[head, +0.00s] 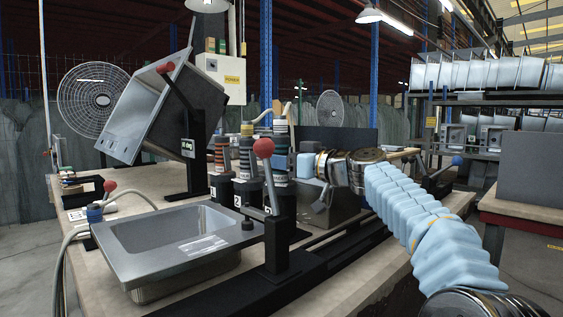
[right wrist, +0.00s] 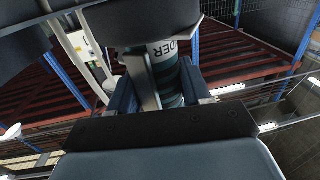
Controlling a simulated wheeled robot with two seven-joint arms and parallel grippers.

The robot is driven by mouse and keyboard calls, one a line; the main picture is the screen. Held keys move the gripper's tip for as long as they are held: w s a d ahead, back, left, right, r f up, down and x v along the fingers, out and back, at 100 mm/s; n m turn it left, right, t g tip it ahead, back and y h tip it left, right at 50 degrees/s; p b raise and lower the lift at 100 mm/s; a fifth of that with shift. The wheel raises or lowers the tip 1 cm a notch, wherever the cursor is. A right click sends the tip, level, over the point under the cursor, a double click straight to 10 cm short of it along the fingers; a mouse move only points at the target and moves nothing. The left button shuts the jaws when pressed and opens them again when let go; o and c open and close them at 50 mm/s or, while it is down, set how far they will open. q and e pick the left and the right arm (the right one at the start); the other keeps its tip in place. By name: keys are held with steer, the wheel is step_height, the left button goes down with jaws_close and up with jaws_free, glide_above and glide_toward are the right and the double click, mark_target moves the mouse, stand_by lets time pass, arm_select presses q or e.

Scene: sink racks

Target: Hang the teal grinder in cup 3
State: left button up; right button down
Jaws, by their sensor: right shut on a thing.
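The teal grinder (head: 281,152) stands upright above the third dark cup (head: 279,193) in the head view. Its lower end meets or overlaps the cup's top; I cannot tell how deep it sits. My right gripper (head: 298,166) reaches in from the right and is shut on the grinder. In the right wrist view, the grinder (right wrist: 166,75), with teal bands and a white label ending in "DER", lies between the two fingers. Cup 3's number is hidden behind the lever. My left gripper is not in view.
Cup 1 (head: 221,186) and cup 2 (head: 245,193) stand to the left, each holding a banded grinder. A red-knobbed lever (head: 265,165) stands close in front of cup 3. A steel sink (head: 180,232) lies in front; another is tilted up at the back (head: 145,105).

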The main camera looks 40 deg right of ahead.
steer(key=shift+s+r+b, duration=0.1)
steer(key=shift+b, duration=0.4)
stand_by(1.4)
steer(key=shift+f+b, duration=0.65)
steer(key=shift+b, duration=0.2)
steer(key=c, duration=0.6)
jaws_free()
steer(key=shift+o, duration=0.9)
steer(key=shift+f, duration=0.15)
steer(key=b+v, duration=0.1)
steer(key=v, duration=1.2)
steer(key=shift+s+b, duration=0.3)
steer(key=shift+s, duration=0.1)
